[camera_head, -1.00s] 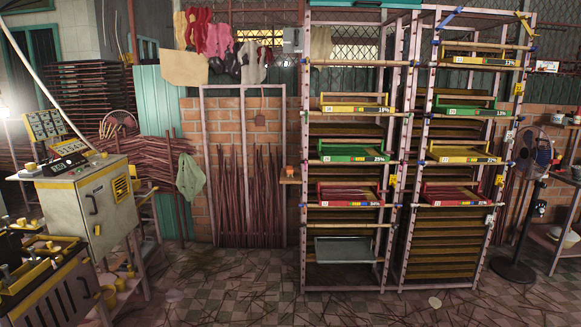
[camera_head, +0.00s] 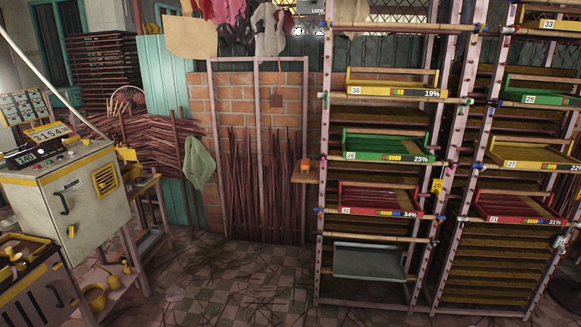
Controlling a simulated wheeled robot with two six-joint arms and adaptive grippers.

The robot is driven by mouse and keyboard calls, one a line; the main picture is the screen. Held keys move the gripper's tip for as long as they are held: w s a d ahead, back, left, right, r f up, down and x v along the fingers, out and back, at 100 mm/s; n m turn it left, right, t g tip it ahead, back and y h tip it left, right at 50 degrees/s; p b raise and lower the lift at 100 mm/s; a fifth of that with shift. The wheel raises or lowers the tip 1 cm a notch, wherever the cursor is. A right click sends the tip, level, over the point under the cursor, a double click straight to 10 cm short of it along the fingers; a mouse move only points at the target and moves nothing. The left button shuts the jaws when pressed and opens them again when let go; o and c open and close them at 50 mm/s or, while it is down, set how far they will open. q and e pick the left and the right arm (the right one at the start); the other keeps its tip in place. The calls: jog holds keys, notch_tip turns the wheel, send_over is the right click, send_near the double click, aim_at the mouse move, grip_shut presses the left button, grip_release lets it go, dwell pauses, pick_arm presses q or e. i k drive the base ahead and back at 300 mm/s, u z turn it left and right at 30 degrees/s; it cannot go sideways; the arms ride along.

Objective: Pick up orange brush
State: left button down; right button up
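A small orange object (camera_head: 304,167), which looks like the brush, sits on a small wooden ledge (camera_head: 302,179). The ledge is beside the left post of the near drying rack, in front of the brick wall. The object is too small for me to make out bristles or a handle. Neither of my grippers is in view.
A tall rack (camera_head: 328,240) with yellow, green and red trays stands right of the ledge, and a second rack is farther right. A grey machine (camera_head: 85,205) stands at the left. The tiled floor (camera_head: 240,275) between is open, with scattered sticks.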

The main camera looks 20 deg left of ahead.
aim_at(305, 165)
jog(key=u, duration=1.35)
jog(key=i, duration=3.55)
jog(key=z, duration=0.05)
